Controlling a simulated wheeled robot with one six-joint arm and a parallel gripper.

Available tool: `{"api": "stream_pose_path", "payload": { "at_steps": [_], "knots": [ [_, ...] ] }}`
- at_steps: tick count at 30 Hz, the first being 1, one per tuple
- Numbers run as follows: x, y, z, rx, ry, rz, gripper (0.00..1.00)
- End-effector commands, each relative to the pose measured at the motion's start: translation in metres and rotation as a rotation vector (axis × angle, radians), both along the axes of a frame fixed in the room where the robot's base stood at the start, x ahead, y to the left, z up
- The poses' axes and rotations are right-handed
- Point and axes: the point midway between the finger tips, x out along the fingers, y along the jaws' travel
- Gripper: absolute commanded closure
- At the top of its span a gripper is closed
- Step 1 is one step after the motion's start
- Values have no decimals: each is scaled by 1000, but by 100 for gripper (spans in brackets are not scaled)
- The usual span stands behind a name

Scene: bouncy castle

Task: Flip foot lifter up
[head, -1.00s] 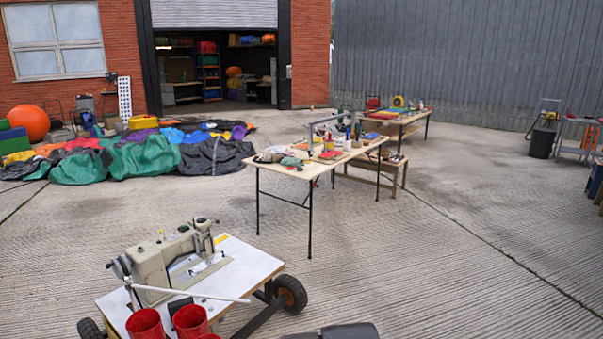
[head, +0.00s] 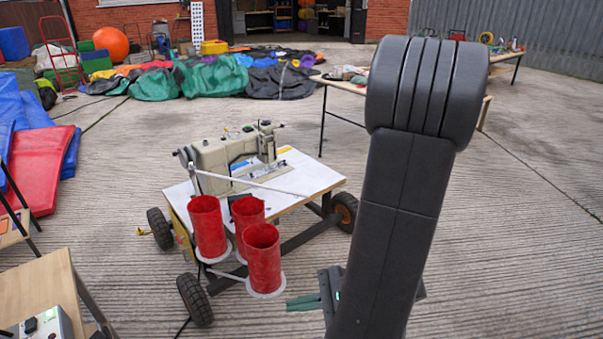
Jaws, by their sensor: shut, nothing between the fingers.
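A beige sewing machine (head: 225,158) stands on a white-topped wheeled cart (head: 312,177) left of centre in the head view. The foot lifter is too small to make out at the machine's needle end. My gripper (head: 303,302) shows low in the picture, in front of the cart and to the right of its red cups. Its greenish fingers point left and are shut, with nothing held. It is apart from the sewing machine. My dark arm rises large at the right and hides part of the ground and tables behind it.
Three red cups (head: 263,258) sit in rings on the cart's near side, with a white rod above them. A wooden table (head: 45,290) stands at the lower left. Red and blue mats (head: 35,165) lie at the left. Concrete at the right is open.

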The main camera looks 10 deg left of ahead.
Motion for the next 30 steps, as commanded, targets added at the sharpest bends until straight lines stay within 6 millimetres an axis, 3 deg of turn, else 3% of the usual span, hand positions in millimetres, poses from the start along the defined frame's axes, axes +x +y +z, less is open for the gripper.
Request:
{"api": "stream_pose_path", "payload": {
  "at_steps": [1, 6, 12, 15, 21, 30],
  "knots": [
    [19, 6, -27, 80, 35, -73, 100],
    [91, 15, -64, 343, 94, -335, 100],
    [170, -7, -112, 594, 99, -629, 100],
    [197, -22, -130, 675, 84, -735, 100],
    [221, -40, -146, 749, 60, -845, 100],
    [223, -42, -146, 756, 57, -854, 100]
  ]
}}
